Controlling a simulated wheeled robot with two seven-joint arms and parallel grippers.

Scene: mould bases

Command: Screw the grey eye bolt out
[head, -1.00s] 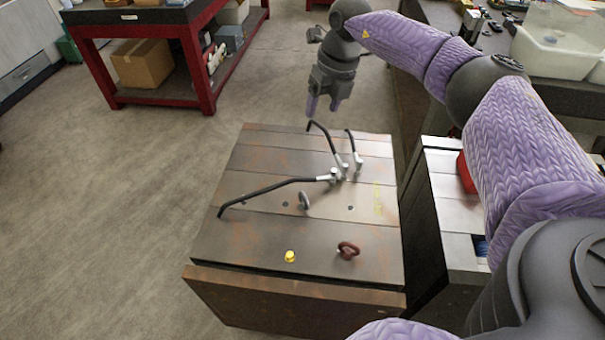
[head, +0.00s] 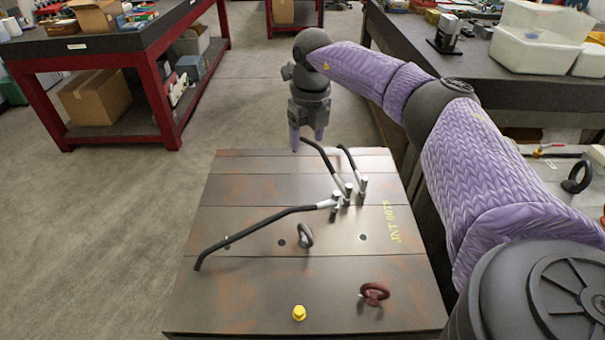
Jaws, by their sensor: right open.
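The grey eye bolt (head: 305,236) stands on the top of the mould base (head: 235,262), its ring seen at a slant. Its thread is hidden. A dark hole lies just left of it. My right gripper (head: 307,146) hangs fingers down at the far edge of the mould base, well beyond the eye bolt. Its two purple fingers are apart with nothing visible between them. My left gripper is out of view.
Black bent bars (head: 250,234) with silver fittings stretch across the top between my right gripper and the eye bolt. A dark red eye bolt (head: 374,293) and a yellow cap (head: 299,313) are near the front. A red-framed table (head: 165,100) stands left, beyond open floor.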

